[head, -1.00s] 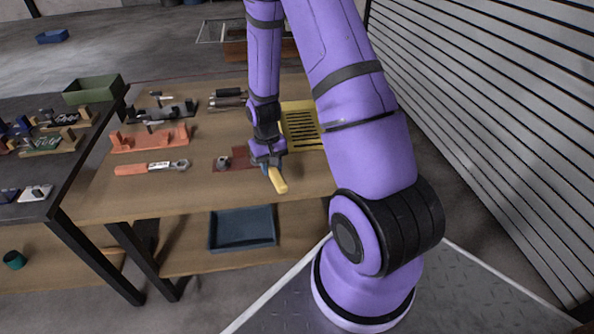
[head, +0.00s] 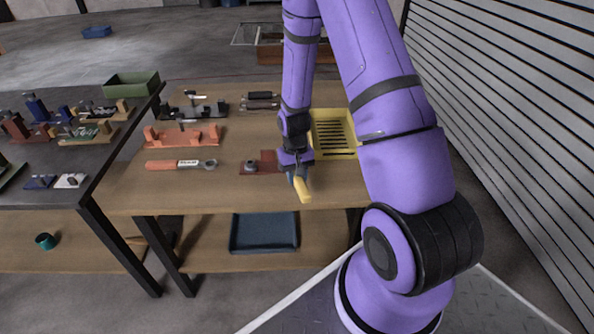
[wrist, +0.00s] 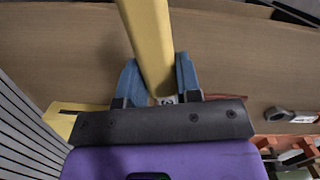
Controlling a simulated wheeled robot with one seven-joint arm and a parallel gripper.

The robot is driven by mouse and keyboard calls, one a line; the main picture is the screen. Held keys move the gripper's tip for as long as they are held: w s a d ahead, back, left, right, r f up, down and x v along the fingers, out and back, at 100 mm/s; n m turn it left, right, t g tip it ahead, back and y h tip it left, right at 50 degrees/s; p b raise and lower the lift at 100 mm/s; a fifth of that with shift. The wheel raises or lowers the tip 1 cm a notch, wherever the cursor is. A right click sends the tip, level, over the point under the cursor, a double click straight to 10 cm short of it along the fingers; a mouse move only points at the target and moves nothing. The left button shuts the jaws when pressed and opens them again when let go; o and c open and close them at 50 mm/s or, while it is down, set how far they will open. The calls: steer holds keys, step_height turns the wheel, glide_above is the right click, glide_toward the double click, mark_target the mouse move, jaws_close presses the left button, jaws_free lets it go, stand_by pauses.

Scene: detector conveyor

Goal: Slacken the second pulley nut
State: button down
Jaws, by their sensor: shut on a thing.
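My gripper (head: 297,172) is shut on a yellow-handled tool (head: 302,190) near the front edge of the wooden bench. In the wrist view its blue fingers (wrist: 160,85) clasp the yellow handle (wrist: 148,40) beside a small white label; the tool's working end is hidden. A grey nut-like part (head: 251,167) sits by a dark red plate (head: 268,158), just left of the gripper. I cannot tell whether it is a pulley nut.
A yellow slotted tray (head: 345,148) stands right of the gripper. A red fixture (head: 182,137) and a black fixture (head: 190,110) stand at the left. A blue tray (head: 264,249) is on the lower shelf. A dark table (head: 40,185) carries several parts. A slatted wall (head: 510,130) borders the right.

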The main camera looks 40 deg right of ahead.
steer(key=shift+f, duration=2.4)
steer(key=c, duration=1.5)
jaws_free()
jaws_close()
steer(key=shift+d, duration=0.1)
steer(key=shift+s+d+n, duration=0.15)
steer(key=shift+d+n, duration=0.35)
steer(key=shift+s+d+n, duration=0.15)
steer(key=shift+d+n, duration=0.35)
